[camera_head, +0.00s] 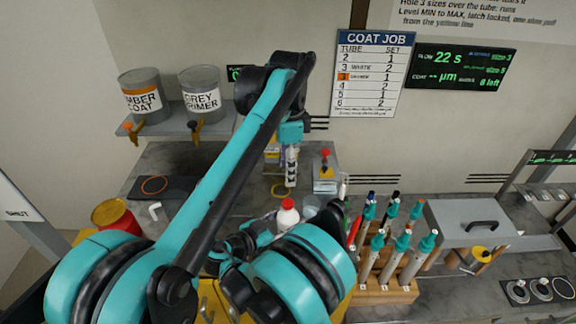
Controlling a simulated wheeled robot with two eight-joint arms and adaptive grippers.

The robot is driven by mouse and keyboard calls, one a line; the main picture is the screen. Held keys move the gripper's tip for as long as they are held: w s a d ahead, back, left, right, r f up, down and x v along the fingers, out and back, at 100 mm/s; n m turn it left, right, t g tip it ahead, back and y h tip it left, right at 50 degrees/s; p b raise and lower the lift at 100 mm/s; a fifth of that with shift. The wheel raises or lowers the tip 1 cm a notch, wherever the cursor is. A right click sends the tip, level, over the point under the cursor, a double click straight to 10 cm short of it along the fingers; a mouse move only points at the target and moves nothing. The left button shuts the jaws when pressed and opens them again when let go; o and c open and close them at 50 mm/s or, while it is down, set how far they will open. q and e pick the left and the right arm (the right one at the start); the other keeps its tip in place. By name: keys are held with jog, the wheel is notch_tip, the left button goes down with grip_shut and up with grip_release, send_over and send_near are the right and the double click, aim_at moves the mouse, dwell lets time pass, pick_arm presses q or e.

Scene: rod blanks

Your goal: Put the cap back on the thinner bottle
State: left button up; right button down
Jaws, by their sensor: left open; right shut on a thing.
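The thinner bottle (287,219), white, stands upright near the middle of the bench, its lower part hidden behind my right arm. A red cap (287,203) shows on its top; I cannot tell how tightly it sits. My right gripper (262,234), dark and partly hidden by my own arm links, is low beside the bottle and appears shut on its body. My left gripper (291,176) points down above and behind the bottle, clear of the cap. It is open, and I see nothing held in it.
A wooden rack (388,290) of several teal-topped rods stands right of the bottle. A small device with a red knob (325,172) is behind it. A red and yellow can (113,214) stands left. Two paint pots (203,93) sit on a shelf. A grey lidded box (478,228) is right.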

dwell(0.3)
jog(key=c, duration=0.5)
grip_release()
jog(key=v, duration=1.2)
